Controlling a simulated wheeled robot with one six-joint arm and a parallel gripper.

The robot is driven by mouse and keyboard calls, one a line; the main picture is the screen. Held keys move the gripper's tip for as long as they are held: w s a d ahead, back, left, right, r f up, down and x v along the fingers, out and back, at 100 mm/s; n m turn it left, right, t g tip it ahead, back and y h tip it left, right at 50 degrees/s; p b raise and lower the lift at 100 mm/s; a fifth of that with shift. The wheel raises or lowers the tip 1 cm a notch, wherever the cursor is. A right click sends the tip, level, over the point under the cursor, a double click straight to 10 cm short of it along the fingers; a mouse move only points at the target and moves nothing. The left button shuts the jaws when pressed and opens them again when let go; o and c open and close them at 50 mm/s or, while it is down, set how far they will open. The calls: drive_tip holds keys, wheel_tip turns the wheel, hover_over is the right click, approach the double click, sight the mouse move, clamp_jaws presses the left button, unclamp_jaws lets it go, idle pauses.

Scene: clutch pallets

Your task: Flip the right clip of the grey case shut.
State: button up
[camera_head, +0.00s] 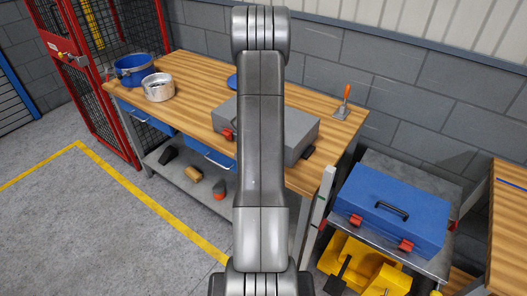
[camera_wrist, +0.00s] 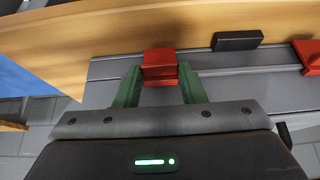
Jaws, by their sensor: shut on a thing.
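The grey case (camera_head: 302,125) lies on the wooden workbench, partly hidden behind my arm in the head view. Its grey surface (camera_wrist: 115,68) also fills the middle of the wrist view. The red right clip (camera_wrist: 160,66) sits between the green fingers of my gripper (camera_wrist: 160,77), which is shut on it. I cannot tell how far the clip is turned. The case's black handle (camera_wrist: 238,40) and its other red clip (camera_wrist: 307,56) lie to the right in the wrist view. That left clip (camera_head: 229,133) shows left of my arm in the head view.
A blue bowl (camera_head: 132,68) and a metal pot (camera_head: 158,87) stand at the bench's left end. An orange-handled tool (camera_head: 345,101) stands at the back right. A blue toolbox (camera_head: 393,208) rests on a cart at the right. Floor at the left is clear.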

drive_tip(key=shift+w, duration=0.1)
idle(0.3)
drive_tip(key=o, duration=1)
drive_tip(key=v, duration=1.3)
drive_tip(key=shift+r, duration=0.45)
drive_tip(key=shift+d, duration=0.1)
drive_tip(key=x, duration=1.3)
drive_tip(key=shift+f, duration=0.45)
